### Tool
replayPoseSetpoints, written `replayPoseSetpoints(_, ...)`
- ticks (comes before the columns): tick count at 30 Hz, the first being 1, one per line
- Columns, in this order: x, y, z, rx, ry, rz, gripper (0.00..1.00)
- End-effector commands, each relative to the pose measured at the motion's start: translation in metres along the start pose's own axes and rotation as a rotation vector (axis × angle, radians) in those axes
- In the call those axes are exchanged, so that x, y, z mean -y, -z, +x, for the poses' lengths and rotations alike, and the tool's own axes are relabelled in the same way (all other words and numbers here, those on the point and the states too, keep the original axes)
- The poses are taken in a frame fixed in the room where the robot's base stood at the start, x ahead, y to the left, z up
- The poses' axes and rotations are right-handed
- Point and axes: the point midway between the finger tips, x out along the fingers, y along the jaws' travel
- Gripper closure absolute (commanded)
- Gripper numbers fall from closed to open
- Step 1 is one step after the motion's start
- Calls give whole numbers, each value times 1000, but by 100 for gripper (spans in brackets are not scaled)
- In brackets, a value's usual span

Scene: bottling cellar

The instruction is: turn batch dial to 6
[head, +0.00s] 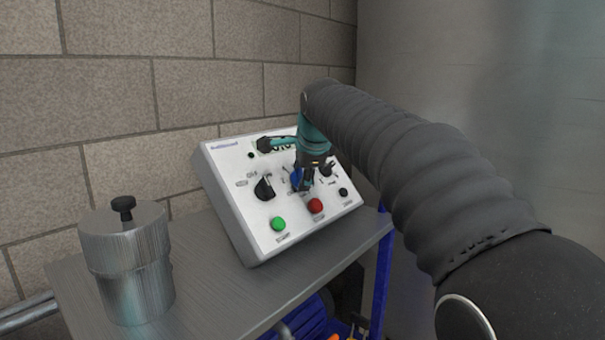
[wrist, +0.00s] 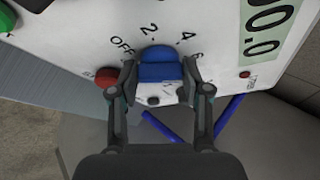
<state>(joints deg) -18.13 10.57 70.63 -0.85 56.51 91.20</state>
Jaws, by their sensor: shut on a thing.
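The batch dial appears to be the blue knob (wrist: 160,66) on the sloped white control panel (head: 229,200). In the wrist view, OFF, 2, 4 and 6 are printed in an arc around it, with 2 just above its top. My gripper (wrist: 160,88) is shut on the blue knob, one finger on each side. I cannot tell which number the knob points to. In the head view my gripper (head: 304,186) reaches the panel's middle and hides most of the knob.
A green button (head: 278,224), a red button (head: 315,206) and a black selector knob (head: 265,188) sit close around my gripper. A green-tinted display (wrist: 266,25) shows digits. A metal canister (head: 128,262) stands on the metal bench (head: 215,285) to the left.

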Motion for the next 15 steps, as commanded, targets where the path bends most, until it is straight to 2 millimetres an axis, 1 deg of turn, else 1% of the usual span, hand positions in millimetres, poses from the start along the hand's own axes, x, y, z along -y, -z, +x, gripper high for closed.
replayPoseSetpoints(1, 1, -1, 0, 2, 2, 0, 87)
replayPoseSetpoints(2, 1, -1, 0, 2, 2, 0, 50)
replayPoseSetpoints(3, 1, -1, 0, 2, 2, 0, 40)
replayPoseSetpoints(4, 1, -1, 0, 2, 2, 0, 32)
replayPoseSetpoints(5, 0, -1, 0, 1, 2, 0, 27)
replayPoseSetpoints(15, 0, 1, -2, 0, 2, 1, 27)
